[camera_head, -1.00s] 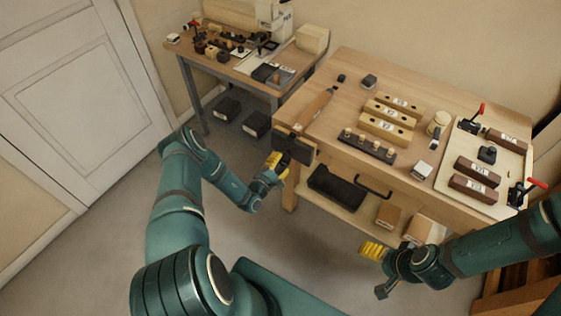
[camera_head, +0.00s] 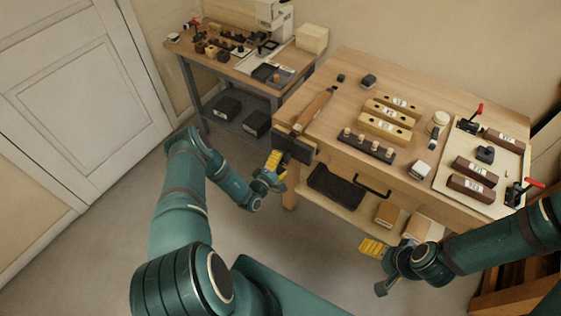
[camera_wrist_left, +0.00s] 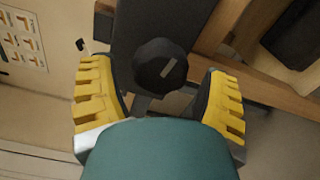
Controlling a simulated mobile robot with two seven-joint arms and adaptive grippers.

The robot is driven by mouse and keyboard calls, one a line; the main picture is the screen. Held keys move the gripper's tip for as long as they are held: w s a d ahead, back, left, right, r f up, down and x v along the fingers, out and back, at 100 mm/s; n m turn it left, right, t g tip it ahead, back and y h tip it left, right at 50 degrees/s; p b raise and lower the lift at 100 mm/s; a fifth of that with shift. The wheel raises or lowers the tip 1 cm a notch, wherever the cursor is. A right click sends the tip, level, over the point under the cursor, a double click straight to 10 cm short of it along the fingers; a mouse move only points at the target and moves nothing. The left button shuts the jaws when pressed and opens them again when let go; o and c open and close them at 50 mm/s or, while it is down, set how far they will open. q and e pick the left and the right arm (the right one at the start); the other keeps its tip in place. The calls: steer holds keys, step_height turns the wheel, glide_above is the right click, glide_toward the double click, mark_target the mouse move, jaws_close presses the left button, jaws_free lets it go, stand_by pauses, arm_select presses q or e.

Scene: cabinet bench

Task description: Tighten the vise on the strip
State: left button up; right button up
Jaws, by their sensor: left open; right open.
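The vise (camera_head: 303,151) is a dark block at the front left corner of the wooden bench. A brown wooden strip (camera_head: 317,108) lies on the bench top and runs back from the vise's jaws. My left gripper (camera_head: 280,161) is open at the vise's front. In the left wrist view, the vise's round black knob (camera_wrist_left: 160,65) with a pale mark sits between the spread yellow fingers of my left gripper (camera_wrist_left: 164,90); contact is not clear. My right gripper (camera_head: 370,262) is open and empty, low in front of the bench.
The bench top holds yellow blocks (camera_head: 386,127), a dark peg rack (camera_head: 366,146) and a pale tray (camera_head: 457,187) with brown blocks and red-handled clamps. A black drawer handle (camera_head: 372,186) sticks out in front. A second bench (camera_head: 233,71) stands behind left. The floor between is clear.

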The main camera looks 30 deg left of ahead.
arm_select(q)
steer(key=shift+s+a+p, duration=0.15)
steer(key=shift+s+p, duration=0.75)
steer(key=shift+s, duration=1.25)
steer(key=s, duration=0.2)
steer(key=shift+s+a, duration=0.1)
steer(key=shift+s, duration=0.25)
